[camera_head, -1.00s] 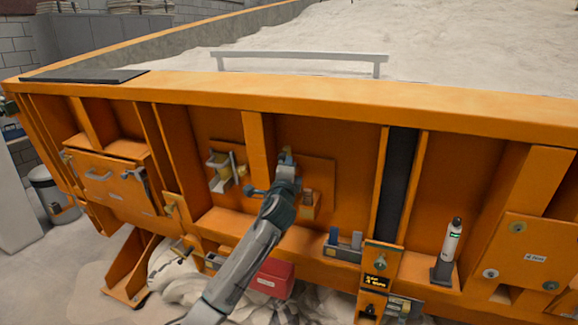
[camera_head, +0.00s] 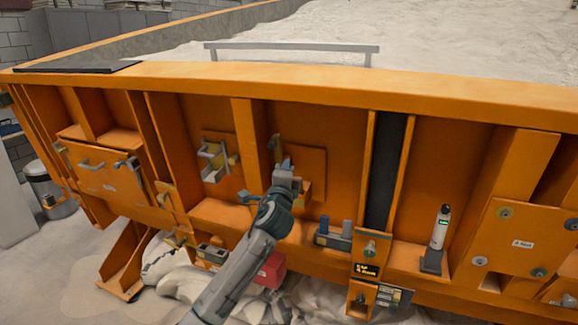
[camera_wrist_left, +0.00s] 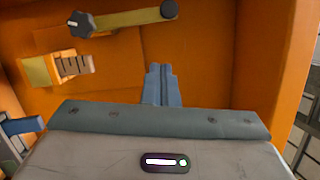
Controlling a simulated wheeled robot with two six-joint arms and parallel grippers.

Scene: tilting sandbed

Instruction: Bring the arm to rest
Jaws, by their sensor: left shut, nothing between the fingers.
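My left gripper (camera_head: 287,165) is in front of the orange side wall of the sandbed (camera_head: 340,130), near a raised square orange panel (camera_head: 312,165). In the left wrist view its two blue-grey fingers (camera_wrist_left: 159,84) are together, with nothing between them. A lever with dark knobs (camera_wrist_left: 125,20) lies ahead of the fingers there, apart from them. A small yellow block with a grey ribbed part (camera_wrist_left: 68,67) sits to their left. My left arm partly hides the wall's lower ledge. My right gripper is not in view.
A grey rail (camera_head: 290,47) stands above the top edge, with pale sand (camera_head: 450,35) behind. A white cylinder device (camera_head: 440,228) stands on the ledge at right. A red box (camera_head: 271,268) lies below, behind my arm. A bin (camera_head: 42,182) stands at far left.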

